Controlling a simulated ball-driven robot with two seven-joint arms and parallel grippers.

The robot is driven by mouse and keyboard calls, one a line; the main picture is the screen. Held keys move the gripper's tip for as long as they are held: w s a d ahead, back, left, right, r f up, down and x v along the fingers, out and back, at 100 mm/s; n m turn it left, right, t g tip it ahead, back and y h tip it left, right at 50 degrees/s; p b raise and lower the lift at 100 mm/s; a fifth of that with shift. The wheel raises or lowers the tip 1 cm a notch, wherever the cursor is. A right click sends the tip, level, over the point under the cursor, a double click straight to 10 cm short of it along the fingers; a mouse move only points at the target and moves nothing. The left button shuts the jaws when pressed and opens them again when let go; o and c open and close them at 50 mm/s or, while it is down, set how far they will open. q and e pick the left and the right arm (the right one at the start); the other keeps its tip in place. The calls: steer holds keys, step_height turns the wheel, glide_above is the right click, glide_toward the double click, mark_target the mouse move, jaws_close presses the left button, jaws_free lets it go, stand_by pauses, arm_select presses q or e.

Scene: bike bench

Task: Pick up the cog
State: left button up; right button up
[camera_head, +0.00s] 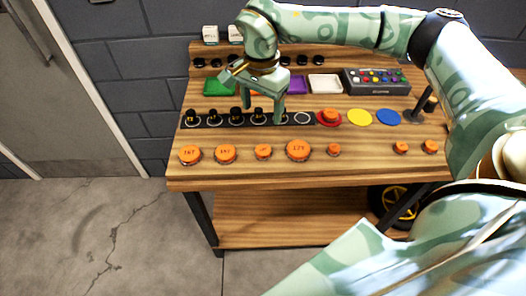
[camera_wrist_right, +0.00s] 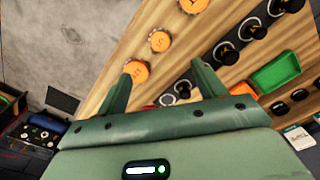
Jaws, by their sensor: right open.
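Several orange, round, cog-like discs with dark numbers lie in a row along the front of the wooden bench, among them a large one (camera_head: 298,151), a mid-size one (camera_head: 225,154) and one at the left end (camera_head: 190,154). I cannot tell which is meant by the cog. My right gripper (camera_head: 252,100) is open and empty above the bench, behind this row and over the black strip. In the right wrist view an orange disc (camera_wrist_right: 137,71) shows beside the left finger of the open gripper (camera_wrist_right: 161,74). My left gripper is not in view.
The black strip (camera_head: 213,121) holds several black-and-metal pegs. Red, yellow (camera_head: 359,117) and blue (camera_head: 388,117) round pads lie to its right. Green (camera_head: 218,86), purple and white trays and a grey button box (camera_head: 376,82) stand behind. A raised shelf runs along the back.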

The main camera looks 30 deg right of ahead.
steer(key=b, duration=0.2)
glide_above(263, 149)
steer(key=f, duration=0.9)
steer(key=shift+s+a+f, duration=0.1)
steer(key=shift+a+f, duration=0.15)
steer(key=shift+f, duration=0.15)
steer(key=f, duration=0.3)
steer(key=f+b, duration=0.1)
steer(key=f, duration=0.1)
steer(key=shift+d+f, duration=0.15)
steer(key=shift+d, duration=0.1)
steer(key=c, duration=1.1)
